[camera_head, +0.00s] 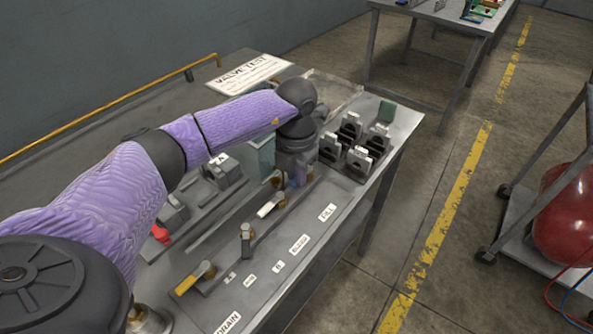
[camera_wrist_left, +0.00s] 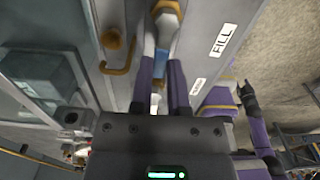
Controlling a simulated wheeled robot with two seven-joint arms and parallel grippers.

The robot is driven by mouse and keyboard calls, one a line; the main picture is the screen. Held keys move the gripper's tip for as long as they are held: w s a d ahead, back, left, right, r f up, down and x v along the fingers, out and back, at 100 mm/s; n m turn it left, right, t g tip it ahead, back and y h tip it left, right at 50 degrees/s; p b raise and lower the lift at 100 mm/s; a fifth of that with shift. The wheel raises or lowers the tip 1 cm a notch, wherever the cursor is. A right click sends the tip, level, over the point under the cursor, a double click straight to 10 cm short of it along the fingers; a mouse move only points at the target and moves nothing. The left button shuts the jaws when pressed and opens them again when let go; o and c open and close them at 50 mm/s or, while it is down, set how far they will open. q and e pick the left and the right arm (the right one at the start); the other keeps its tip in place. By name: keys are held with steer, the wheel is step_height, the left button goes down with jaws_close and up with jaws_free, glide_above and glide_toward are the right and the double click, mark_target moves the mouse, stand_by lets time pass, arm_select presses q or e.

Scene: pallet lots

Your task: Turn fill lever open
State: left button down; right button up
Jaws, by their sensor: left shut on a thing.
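My left gripper (camera_head: 297,180) reaches down over the valve panel (camera_head: 262,280), beside the white FILL label (camera_head: 327,212). A cream-handled lever (camera_head: 267,209), a dark grey lever (camera_head: 246,240) and a yellow lever (camera_head: 195,277) stand along the same panel, apart from the gripper. My right gripper cannot be made out.
Several black-and-grey clamp-like blocks (camera_head: 357,160) stand right of my wrist. A VALVE TEST sign (camera_head: 247,75) lies at the back. A red handle (camera_head: 160,233) is at the left. A cart with a red tank (camera_head: 565,215) stands right, across clear floor.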

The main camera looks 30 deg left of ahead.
steer(key=shift+a, duration=0.15)
